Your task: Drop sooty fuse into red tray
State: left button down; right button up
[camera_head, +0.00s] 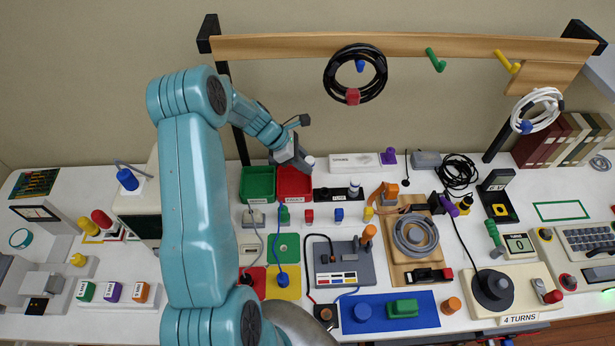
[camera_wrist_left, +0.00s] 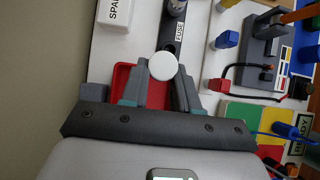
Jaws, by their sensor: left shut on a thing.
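My left gripper (camera_head: 303,163) is shut on a fuse, whose pale round end (camera_head: 309,161) shows at the fingertips. In the left wrist view the fuse's white end (camera_wrist_left: 163,66) sits between the two fingers, and its body is mostly hidden behind that end. Any soot on it cannot be made out. The red tray (camera_head: 294,196) lies below the gripper at the back of the table. In the left wrist view the red tray (camera_wrist_left: 123,76) shows behind and between the fingers, partly covered by them. My right gripper is not in view.
A green tray (camera_head: 257,196) adjoins the red tray on the left. On the right, a black fuse strip (camera_head: 331,194) holds another fuse (camera_head: 354,186). A white spares box (camera_head: 352,163) stands behind the strip. Cables, blocks and small devices crowd the table in front.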

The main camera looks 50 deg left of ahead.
pick_arm(q)
jog(key=s+a, duration=0.1)
jog(key=a, duration=0.1)
jog(key=s+a+r, duration=0.1)
jog(key=a, duration=0.1)
jog(key=shift+s+b, duration=0.3)
jog(key=shift+s, duration=0.1)
jog(key=shift+f+b, duration=2.55)
jog(key=shift+f, duration=1.15)
jog(key=shift+f+b, duration=0.5)
jog(key=shift+f, duration=0.2)
jog(key=c, duration=0.8)
grip_release()
jog(key=shift+r, duration=0.1)
jog(key=v, duration=1.2)
jog(key=shift+r, duration=0.1)
